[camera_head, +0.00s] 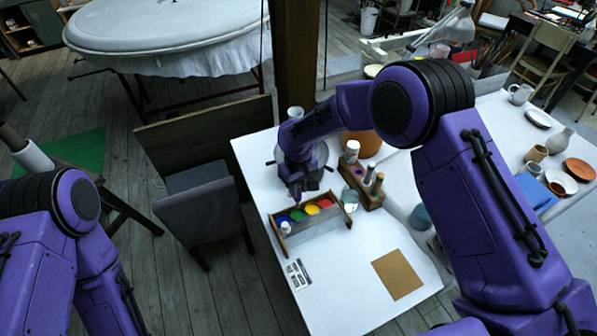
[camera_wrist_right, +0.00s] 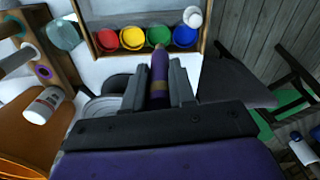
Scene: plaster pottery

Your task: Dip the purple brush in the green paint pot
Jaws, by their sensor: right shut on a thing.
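My right gripper (camera_head: 296,192) is shut on the purple brush (camera_wrist_right: 160,72), as the right wrist view shows. The brush sticks out from between the fingers toward the paint pots. In that view its far end overlaps the near edge of the green paint pot (camera_wrist_right: 159,35); I cannot tell whether it touches it. In the head view the green pot (camera_head: 297,214) stands in a wooden box (camera_head: 318,230), between the blue pot (camera_head: 283,219) and the yellow pot (camera_head: 311,208). My left gripper is out of view.
A red pot (camera_head: 325,203) and a small white object (camera_head: 286,228) are also at the box. A brown square (camera_head: 397,274) and a printed card (camera_head: 297,274) lie on the white table (camera_head: 345,290), whose front is mostly clear.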

